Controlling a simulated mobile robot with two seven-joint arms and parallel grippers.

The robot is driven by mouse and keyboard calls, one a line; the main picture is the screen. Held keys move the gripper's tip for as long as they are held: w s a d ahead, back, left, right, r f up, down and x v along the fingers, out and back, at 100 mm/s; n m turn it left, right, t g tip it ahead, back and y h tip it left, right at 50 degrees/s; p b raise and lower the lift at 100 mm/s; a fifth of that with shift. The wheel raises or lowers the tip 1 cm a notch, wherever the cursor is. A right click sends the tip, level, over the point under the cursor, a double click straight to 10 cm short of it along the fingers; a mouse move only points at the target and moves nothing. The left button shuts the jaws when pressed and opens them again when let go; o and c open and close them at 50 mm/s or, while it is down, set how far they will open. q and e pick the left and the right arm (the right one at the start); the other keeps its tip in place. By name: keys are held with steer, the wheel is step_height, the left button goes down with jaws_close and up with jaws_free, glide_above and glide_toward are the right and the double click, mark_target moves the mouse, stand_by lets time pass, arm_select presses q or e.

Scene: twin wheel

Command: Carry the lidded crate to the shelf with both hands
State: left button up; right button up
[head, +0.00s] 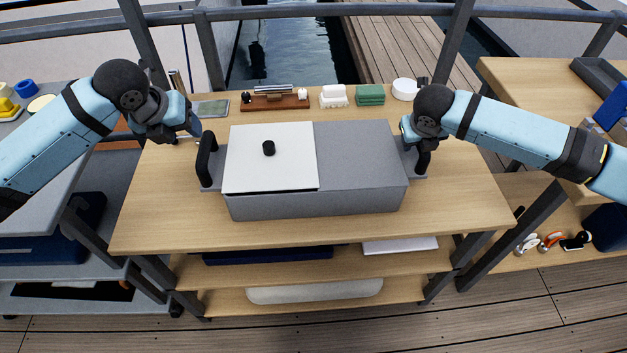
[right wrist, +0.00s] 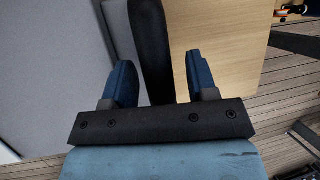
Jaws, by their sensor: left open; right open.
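The grey crate (head: 365,165) sits level on the wooden table (head: 455,205). A white lid (head: 250,165) with a black knob covers its left part. Black handles stand at its left end (head: 206,160) and right end (head: 423,160). My left gripper (head: 193,127) is open, behind and above the left handle and apart from it. My right gripper (head: 408,132) is open at the right handle. In the right wrist view the black handle (right wrist: 152,45) shows between the spread blue fingers (right wrist: 161,80); I cannot tell whether they touch it.
Small items line the table's back edge: a wooden tray (head: 275,102), a white block (head: 333,96), a green block (head: 369,95) and a white roll (head: 404,89). Shelf boards (head: 420,262) lie below the tabletop. Another wooden unit (head: 530,95) stands right, a grey bench (head: 60,185) left.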

steer(key=shift+s+a+r, duration=0.1)
steer(key=shift+r, duration=0.2)
arm_select(q)
steer(key=shift+v, duration=0.8)
arm_select(e)
steer(key=v, duration=1.1)
steer(key=shift+r, duration=0.15)
steer(key=shift+s, duration=0.1)
